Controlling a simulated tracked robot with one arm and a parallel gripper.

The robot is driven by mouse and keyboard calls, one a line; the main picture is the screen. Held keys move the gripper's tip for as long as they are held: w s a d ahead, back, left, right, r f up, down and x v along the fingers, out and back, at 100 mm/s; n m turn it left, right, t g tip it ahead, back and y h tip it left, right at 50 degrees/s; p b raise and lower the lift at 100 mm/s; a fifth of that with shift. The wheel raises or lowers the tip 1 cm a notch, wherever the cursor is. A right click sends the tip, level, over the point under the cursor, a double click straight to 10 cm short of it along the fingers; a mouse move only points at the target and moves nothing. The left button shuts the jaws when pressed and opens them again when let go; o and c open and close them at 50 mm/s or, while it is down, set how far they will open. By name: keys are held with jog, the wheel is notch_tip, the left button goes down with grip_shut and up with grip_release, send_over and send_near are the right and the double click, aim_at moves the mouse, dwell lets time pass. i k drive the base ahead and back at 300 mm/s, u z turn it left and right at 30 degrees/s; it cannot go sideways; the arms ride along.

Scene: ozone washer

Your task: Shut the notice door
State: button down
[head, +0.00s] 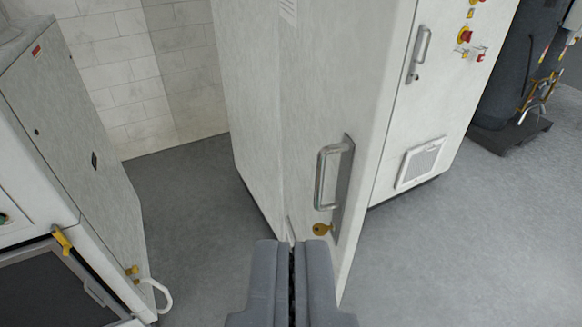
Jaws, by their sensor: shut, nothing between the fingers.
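My gripper (292,246) is shut and empty at the bottom centre, in front of the door's lower part and below the handle. It hides part of the door's lower edge. Whether it touches the door I cannot tell.
The cabinet's front (425,110) has another handle (419,52), red buttons (465,35) and a vent (421,162). A second machine (75,130) stands at left, with a white loop handle (158,295). Dark equipment (508,75) is at far right. Grey floor (460,260) is clear at right.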

aim_at(341, 62)
jog(key=i, duration=0.85)
jog(key=z, duration=0.05)
